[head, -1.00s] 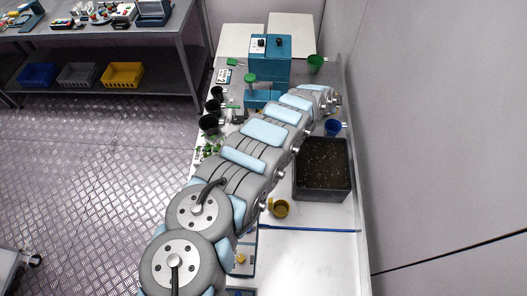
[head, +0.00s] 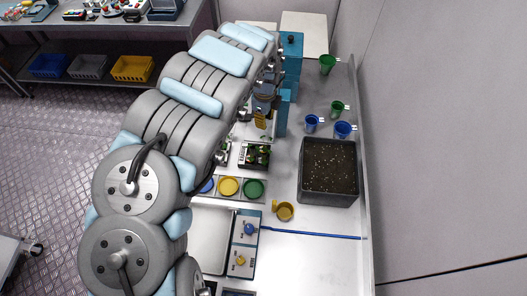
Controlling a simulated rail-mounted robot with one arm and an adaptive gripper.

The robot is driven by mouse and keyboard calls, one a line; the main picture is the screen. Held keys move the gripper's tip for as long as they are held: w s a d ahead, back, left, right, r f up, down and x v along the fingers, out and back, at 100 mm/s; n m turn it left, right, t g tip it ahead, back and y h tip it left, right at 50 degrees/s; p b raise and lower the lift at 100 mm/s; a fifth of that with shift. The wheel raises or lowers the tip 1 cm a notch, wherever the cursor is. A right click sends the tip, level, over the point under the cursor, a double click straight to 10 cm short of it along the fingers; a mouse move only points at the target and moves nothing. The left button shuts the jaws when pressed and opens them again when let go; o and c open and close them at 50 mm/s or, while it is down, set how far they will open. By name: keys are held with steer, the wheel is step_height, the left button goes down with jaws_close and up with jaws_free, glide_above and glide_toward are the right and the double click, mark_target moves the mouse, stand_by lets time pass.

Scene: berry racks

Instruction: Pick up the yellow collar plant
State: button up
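My arm reaches from the lower left toward the far part of the bench in the head view. Its end, with my gripper (head: 265,98), is small and dark beside the teal machine; I cannot make out whether the fingers are open or shut. A small yellowish piece (head: 262,119) shows just below it, and I cannot tell if it is held. A dark tray of small green plants (head: 256,154) sits nearer on the bench. No yellow collar can be made out on any plant there. My arm hides the left side of the bench.
A soil bin (head: 328,196) stands on the right, with blue cups (head: 312,123) and green cups (head: 327,64) beyond it. A yellow cup (head: 284,210) lies near coloured discs (head: 229,187). The teal machine (head: 291,70) stands at the back.

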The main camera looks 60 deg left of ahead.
steer(key=b, duration=0.3)
glide_above(265, 146)
step_height(265, 146, down, 6)
steer(key=shift+f+p, duration=0.3)
steer(key=shift+f, duration=2.65)
steer(key=shift+f, duration=0.1)
steer(key=shift+d+f, duration=0.1)
steer(key=shift+f, duration=2.45)
jaws_close()
